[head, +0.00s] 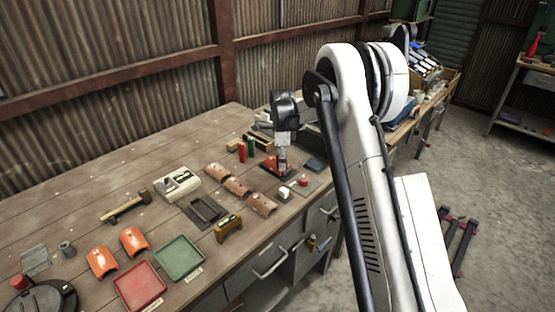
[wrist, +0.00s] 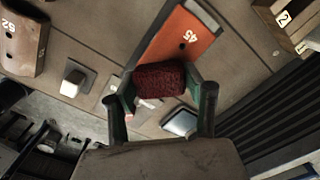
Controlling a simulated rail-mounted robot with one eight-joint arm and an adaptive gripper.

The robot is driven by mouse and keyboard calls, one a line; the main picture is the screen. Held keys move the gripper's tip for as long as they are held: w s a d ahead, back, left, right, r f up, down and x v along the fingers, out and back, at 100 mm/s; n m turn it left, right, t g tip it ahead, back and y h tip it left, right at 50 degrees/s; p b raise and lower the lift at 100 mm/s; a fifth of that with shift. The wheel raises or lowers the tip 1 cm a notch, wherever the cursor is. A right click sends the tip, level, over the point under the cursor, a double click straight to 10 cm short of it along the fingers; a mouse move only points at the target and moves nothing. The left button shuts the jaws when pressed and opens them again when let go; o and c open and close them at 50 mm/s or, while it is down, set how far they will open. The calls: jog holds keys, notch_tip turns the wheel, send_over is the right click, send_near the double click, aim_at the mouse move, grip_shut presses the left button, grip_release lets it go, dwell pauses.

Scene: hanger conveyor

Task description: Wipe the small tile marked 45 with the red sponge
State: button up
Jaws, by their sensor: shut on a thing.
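My gripper (wrist: 163,90) is shut on the dark red sponge (wrist: 160,78), which sits between its two fingers in the wrist view. The orange tile marked 45 (wrist: 187,38) lies on the workbench just beyond the sponge. The sponge overlaps the tile's near end in the picture; I cannot tell whether it touches it. In the head view my gripper (head: 283,152) points down over the orange tile (head: 270,163) at the bench's right part. The sponge is hard to make out there.
A brown tile (wrist: 25,38) and a white block (wrist: 74,80) lie to the left in the wrist view. A row of brown tiles (head: 237,186) lies nearby in the head view. Red (head: 139,287) and green (head: 180,258) trays stand at the front.

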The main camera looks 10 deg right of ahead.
jog(key=shift+s+d+f, duration=0.1)
jog(key=shift+s+d, duration=0.4)
jog(key=shift+s, duration=0.25)
jog(key=shift+r, duration=0.3)
jog(key=shift+r+p, duration=0.9)
jog(key=shift+r, duration=2.95)
jog(key=shift+a, duration=0.1)
